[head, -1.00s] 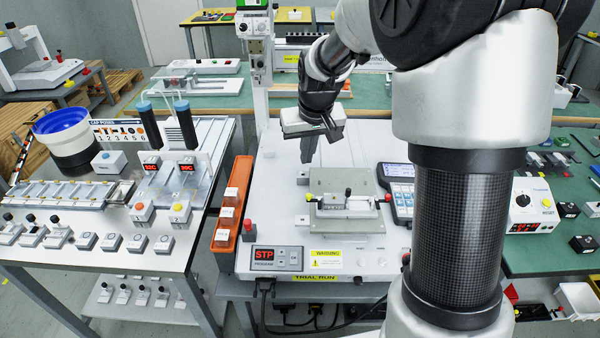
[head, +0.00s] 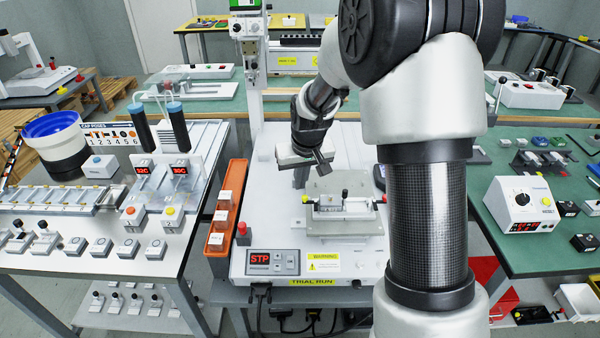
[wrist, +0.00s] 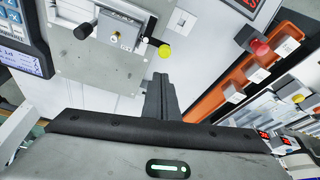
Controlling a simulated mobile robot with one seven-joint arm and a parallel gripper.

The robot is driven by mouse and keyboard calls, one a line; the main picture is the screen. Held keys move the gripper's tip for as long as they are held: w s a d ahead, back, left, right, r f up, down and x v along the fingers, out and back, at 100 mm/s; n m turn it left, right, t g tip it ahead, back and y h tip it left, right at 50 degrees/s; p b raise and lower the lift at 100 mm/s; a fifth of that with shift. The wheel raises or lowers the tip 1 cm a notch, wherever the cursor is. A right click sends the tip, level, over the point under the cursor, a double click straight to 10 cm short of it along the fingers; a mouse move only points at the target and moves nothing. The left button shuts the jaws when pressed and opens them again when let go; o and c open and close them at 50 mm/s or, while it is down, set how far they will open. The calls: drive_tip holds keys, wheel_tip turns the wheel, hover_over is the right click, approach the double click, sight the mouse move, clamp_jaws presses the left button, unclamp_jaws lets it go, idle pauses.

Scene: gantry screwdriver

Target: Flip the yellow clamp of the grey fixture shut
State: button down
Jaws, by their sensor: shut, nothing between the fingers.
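The grey fixture (head: 345,225) sits on the white machine's top, in the middle of the head view. A yellow ball knob (head: 305,199) sticks out at its left end. It also shows in the wrist view (wrist: 164,51), on a short dark stem beside the fixture's block (wrist: 120,30). My gripper (head: 301,180) is shut and empty, just behind and left of the yellow knob in the head view. In the wrist view its closed fingers (wrist: 160,90) point towards the knob, with a small gap in the picture. I cannot tell the clamp's exact angle.
A black knob (head: 345,194) stands on the fixture and a red knob (head: 384,199) at its right end. The orange bin (head: 226,205) and a red button (head: 242,229) lie left. The handheld panel (wrist: 22,45) is beside the fixture, mostly behind my arm in the head view.

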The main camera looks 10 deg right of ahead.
drive_tip(key=s, duration=0.2)
drive_tip(key=shift+s+d+r, duration=0.1)
drive_tip(key=shift+s+r, duration=0.05)
drive_tip(key=shift+s, duration=0.15)
